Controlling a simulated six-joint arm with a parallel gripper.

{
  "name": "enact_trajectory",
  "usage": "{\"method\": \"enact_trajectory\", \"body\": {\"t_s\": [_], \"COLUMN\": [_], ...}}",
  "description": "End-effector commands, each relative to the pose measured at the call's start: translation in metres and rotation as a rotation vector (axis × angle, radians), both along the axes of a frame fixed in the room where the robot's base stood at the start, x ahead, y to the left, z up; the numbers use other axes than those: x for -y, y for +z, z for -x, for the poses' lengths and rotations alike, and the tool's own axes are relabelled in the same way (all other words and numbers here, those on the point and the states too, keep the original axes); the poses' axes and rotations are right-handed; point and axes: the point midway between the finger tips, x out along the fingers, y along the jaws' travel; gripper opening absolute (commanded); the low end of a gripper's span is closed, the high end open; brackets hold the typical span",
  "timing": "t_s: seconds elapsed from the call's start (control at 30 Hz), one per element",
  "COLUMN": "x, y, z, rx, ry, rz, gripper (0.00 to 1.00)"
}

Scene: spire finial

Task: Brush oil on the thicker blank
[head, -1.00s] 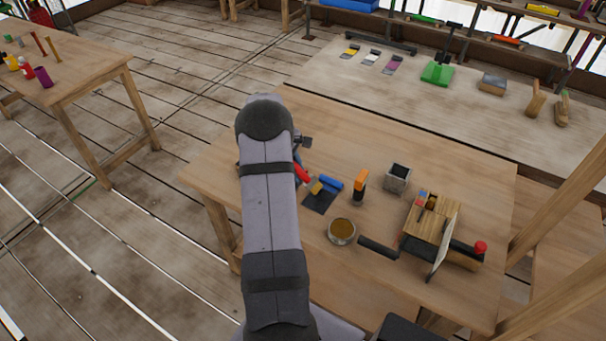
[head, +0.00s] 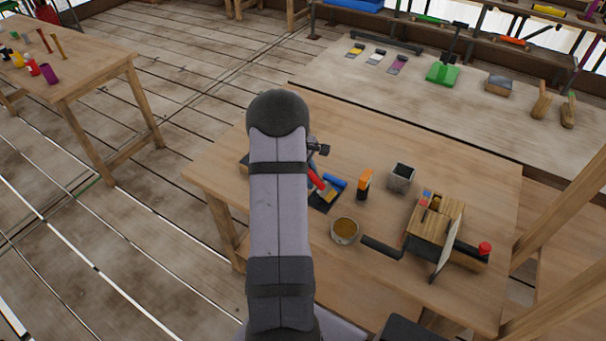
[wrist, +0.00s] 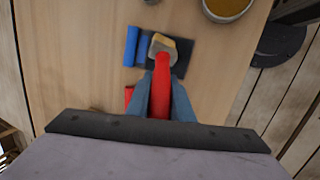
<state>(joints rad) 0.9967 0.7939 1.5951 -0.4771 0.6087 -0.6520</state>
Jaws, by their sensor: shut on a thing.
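My gripper (wrist: 162,84) is shut on the red handle of a brush (wrist: 162,66). The brush's pale yellow head (wrist: 168,44) is over a dark mat (wrist: 181,60), close beside blue pieces; contact cannot be told. A bright blue cylinder (wrist: 131,45) lies left of the brush head, with a second blue shape (wrist: 142,49) against it; which is thicker is unclear. In the head view the brush handle (head: 317,180) and a blue cylinder (head: 335,183) show, while my arm hides the gripper. A round pot of amber oil (head: 344,230) stands in front of the mat.
An orange-and-black object (head: 364,184) and a grey open box (head: 401,177) stand right of the mat. A wooden device with a red knob (head: 484,249) sits further right. A red piece (wrist: 128,95) lies left of my fingers. The table's back area (head: 400,135) is clear.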

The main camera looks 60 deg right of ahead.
Motion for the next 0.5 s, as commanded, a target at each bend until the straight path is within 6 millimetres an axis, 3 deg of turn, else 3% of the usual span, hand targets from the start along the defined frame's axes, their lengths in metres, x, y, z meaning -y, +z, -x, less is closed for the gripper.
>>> {"method": "enact_trajectory", "body": {"t_s": [0.2, 0.33, 0.5], "x": [-0.002, -0.014, -0.012], "y": [-0.001, -0.002, 0.000], "z": [0.020, 0.017, -0.001], "rx": [-0.001, -0.001, 0.000], "ry": [-0.001, 0.003, 0.002], "rz": [-0.002, 0.000, 0.000], "gripper": [0.00, 0.00, 0.00]}}
